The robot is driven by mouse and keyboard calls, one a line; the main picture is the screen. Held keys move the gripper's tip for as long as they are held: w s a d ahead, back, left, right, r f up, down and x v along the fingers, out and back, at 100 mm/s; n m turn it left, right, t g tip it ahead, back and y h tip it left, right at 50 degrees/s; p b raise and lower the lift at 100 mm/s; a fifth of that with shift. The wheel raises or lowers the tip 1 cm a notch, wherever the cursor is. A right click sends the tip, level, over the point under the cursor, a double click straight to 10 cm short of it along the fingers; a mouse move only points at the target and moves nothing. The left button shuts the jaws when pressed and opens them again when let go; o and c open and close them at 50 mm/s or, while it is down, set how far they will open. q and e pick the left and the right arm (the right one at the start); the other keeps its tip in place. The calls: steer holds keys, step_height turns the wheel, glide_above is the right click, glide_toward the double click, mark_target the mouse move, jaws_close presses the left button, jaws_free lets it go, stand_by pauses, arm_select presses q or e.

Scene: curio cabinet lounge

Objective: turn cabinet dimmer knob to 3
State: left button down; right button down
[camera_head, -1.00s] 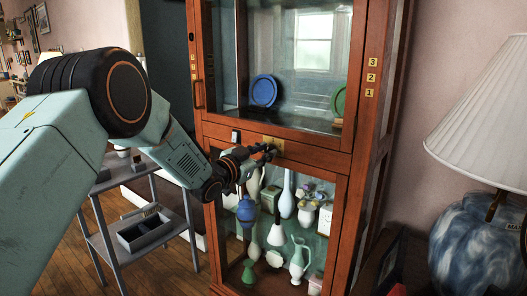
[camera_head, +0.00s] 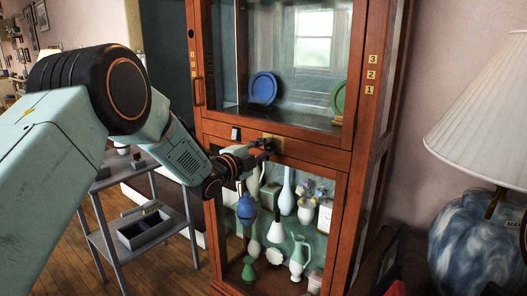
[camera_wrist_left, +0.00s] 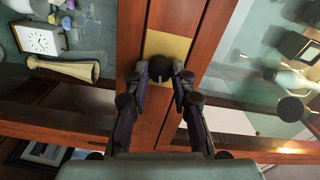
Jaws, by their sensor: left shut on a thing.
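The cabinet dimmer knob (camera_wrist_left: 158,68) is dark and round, on a brass plate (camera_wrist_left: 168,46) set in the wooden rail between the cabinet's upper and lower glass doors. In the head view the brass plate (camera_head: 273,143) shows, but the knob is mostly hidden by the fingers. My left gripper (camera_head: 264,146) reaches the plate from the left. In the left wrist view its two fingertips (camera_wrist_left: 160,76) lie on either side of the knob, shut on it. No dial marks or knob setting can be read. My right gripper is not in view.
The wooden cabinet (camera_head: 310,137) holds plates above and several vases below, behind glass. A small switch (camera_head: 235,134) sits left of the brass plate. A grey shelf stand (camera_head: 160,232) is at left. A lamp (camera_head: 480,215) stands close at right.

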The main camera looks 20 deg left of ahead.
arm_select(q)
steer(key=m+b, duration=0.1)
steer(key=m, duration=0.3)
steer(key=shift+m+b, duration=0.65)
steer(key=shift+m, duration=1.55)
steer(key=c, duration=1.1)
jaws_free()
steer(key=v, duration=1.2)
